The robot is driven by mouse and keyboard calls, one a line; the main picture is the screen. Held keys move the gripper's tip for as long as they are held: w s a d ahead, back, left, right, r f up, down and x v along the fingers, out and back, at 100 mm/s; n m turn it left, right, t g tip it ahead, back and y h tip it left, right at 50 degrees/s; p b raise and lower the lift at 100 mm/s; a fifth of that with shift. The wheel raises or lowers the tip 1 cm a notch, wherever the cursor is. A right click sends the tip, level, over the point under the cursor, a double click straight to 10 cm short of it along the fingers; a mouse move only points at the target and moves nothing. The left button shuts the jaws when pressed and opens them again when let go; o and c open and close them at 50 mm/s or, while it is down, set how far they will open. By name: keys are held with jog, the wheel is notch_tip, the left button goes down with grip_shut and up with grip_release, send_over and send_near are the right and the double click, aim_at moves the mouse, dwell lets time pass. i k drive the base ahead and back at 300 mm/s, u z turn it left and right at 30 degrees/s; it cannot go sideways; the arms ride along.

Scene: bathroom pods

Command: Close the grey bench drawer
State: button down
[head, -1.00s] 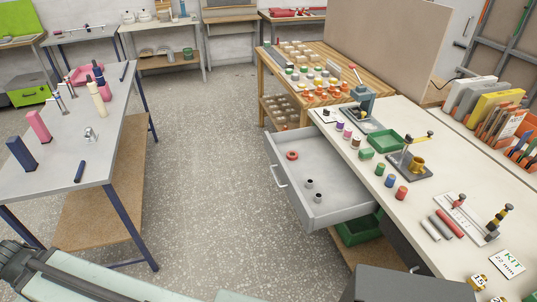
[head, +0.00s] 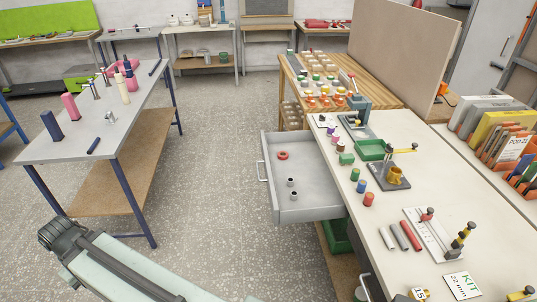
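The grey bench drawer (head: 308,214) is pulled out to the left from under the white-topped bench (head: 385,245). Its handle (head: 262,172) is on the left-facing front. Inside lie a red ring (head: 282,156) and two small dark-topped cylinders (head: 292,188). The drawer's right end is hidden under the bench top. My arm (head: 110,270) crosses the lower left corner, with a dark joint at its end, well apart from the drawer. My gripper is not in view.
A grey table with blue legs (head: 130,100) stands at the left, holding bottles and blocks. Speckled floor (head: 215,150) is clear between it and the drawer. A green bin (head: 335,237) sits below the drawer. Small spools and fixtures stand on the bench.

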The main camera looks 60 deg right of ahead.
aim_at(320, 198)
jog(key=z, duration=0.25)
jog(key=i, duration=1)
